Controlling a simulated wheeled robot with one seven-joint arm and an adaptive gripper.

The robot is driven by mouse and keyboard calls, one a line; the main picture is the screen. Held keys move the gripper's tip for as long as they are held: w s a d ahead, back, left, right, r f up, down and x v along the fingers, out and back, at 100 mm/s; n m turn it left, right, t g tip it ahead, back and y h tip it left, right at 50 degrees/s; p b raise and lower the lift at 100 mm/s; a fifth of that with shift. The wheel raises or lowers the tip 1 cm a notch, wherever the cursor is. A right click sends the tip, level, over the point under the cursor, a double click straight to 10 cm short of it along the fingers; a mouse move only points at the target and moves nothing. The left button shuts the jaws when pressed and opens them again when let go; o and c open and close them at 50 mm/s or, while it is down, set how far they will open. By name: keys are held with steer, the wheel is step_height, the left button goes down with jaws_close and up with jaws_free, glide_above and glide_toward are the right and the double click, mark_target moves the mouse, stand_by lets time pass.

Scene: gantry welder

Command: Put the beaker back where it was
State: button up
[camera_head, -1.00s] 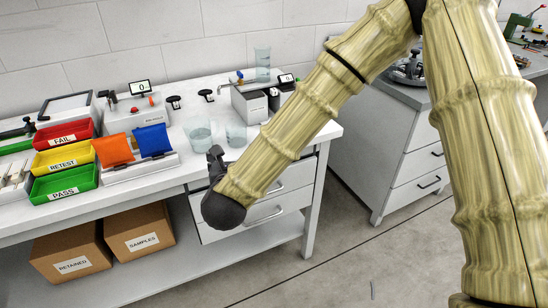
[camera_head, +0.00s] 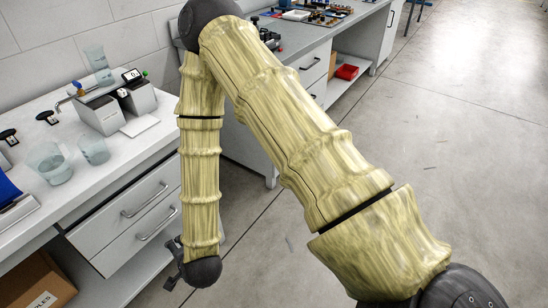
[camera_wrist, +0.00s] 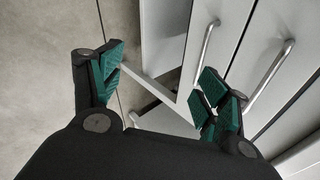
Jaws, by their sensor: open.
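Clear beakers stand on the white bench at the left in the head view: a wider one (camera_head: 50,163) near the front and a smaller one (camera_head: 94,149) just right of it. A tall clear vessel (camera_head: 99,66) stands farther back, by the instruments. I cannot tell which beaker the task means. My gripper (camera_head: 174,268) hangs low in front of the bench drawers, below the bench top and apart from the beakers. In the wrist view my gripper (camera_wrist: 158,88) has its green-padded fingers wide apart, with nothing between them.
A boxy instrument with a display (camera_head: 136,92) stands at the back of the bench. The drawer fronts (camera_head: 135,205) with bar handles are close to my gripper. A cardboard box (camera_head: 30,285) sits on the lower shelf. Open floor (camera_head: 440,170) lies to the right.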

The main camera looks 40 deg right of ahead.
steer(key=s+d+f+n+g, duration=0.3)
steer(key=s+d+f+n, duration=0.1)
steer(key=s, duration=0.4)
steer(key=s+d+f+n+g, duration=0.2)
steer(key=s+d+f+n, duration=0.3)
steer(key=s, duration=0.4)
steer(key=s+d+f+n+g+h, duration=0.1)
steer(key=s+d+f+n+g, duration=0.2)
steer(key=s+d+f+n, duration=0.2)
steer(key=s+d+n, duration=0.2)
steer(key=s+n, duration=0.1)
steer(key=s, duration=0.1)
steer(key=shift+s+g, duration=0.25)
steer(key=shift+g, duration=0.05)
